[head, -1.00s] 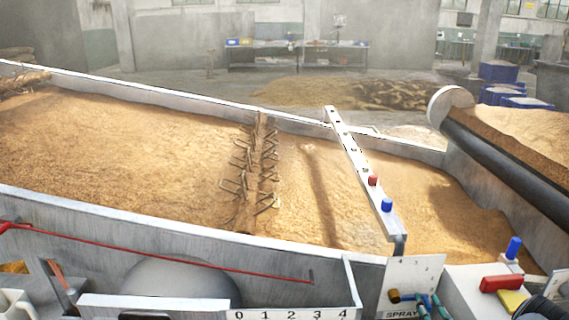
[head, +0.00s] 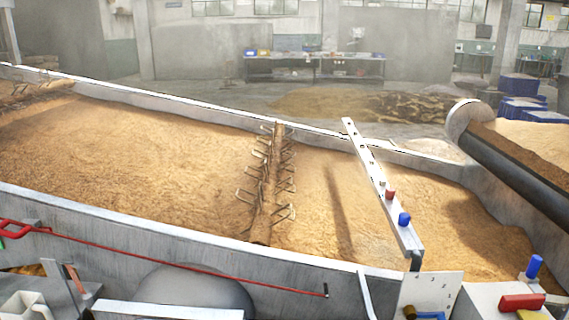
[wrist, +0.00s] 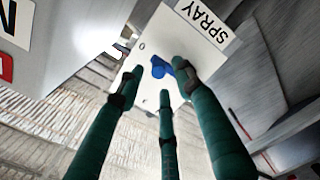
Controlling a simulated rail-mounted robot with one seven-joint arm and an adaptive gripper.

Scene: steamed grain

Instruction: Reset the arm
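My gripper (wrist: 160,77) shows in the wrist view as three dark green fingers with black bands near the tips. The fingers are spread apart, with nothing clearly clamped between them. Beyond the tips is a white panel (wrist: 147,42) marked SPRAY, with a blue knob (wrist: 157,71) seen between the fingertips. I cannot tell whether a finger touches the knob.
A long metal trough (head: 180,237) of grain crosses the head view. A tined bar (head: 265,190) and a white perforated bar (head: 372,170) with red and blue knobs span it. A roller (head: 520,170) is at right. A red handle (head: 522,302) sits at lower right.

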